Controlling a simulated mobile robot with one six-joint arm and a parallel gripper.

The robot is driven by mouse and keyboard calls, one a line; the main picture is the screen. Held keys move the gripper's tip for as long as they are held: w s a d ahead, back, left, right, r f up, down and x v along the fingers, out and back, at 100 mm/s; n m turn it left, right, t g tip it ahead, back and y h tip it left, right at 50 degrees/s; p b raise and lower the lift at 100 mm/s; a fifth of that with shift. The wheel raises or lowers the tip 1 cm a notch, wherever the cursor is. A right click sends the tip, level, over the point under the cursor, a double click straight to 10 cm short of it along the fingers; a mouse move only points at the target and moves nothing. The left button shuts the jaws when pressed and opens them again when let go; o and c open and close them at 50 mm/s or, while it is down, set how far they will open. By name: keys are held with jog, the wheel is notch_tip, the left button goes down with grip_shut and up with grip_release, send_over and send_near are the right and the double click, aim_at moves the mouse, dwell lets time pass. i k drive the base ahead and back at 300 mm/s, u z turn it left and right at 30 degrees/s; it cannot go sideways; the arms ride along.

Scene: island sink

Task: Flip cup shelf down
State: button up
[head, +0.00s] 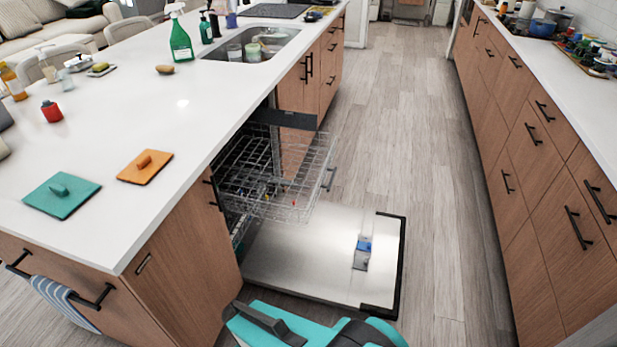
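The dishwasher under the island counter is open in the head view. Its door (310,262) lies folded down near the floor. The upper wire rack (285,208) is pulled out above the door. Wire tines and panels overlap inside it, so I cannot clearly pick out the cup shelf or tell whether it is up or down. Teal and black parts of my arm show at the bottom edge, in front of the door. My gripper's fingers are not in view.
A detergent compartment (362,252) sits on the door's inner face. The island counter (130,110) holds a green spray bottle (181,40), a teal board (62,195) and an orange board (145,167). Clear floor (400,130) runs between the island and right-hand cabinets (540,150).

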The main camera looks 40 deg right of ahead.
aim_at(285, 118)
jog(key=u, duration=0.45)
jog(key=k, duration=1.05)
jog(key=z, duration=1.4)
jog(key=i, duration=1)
jog(key=z, duration=0.05)
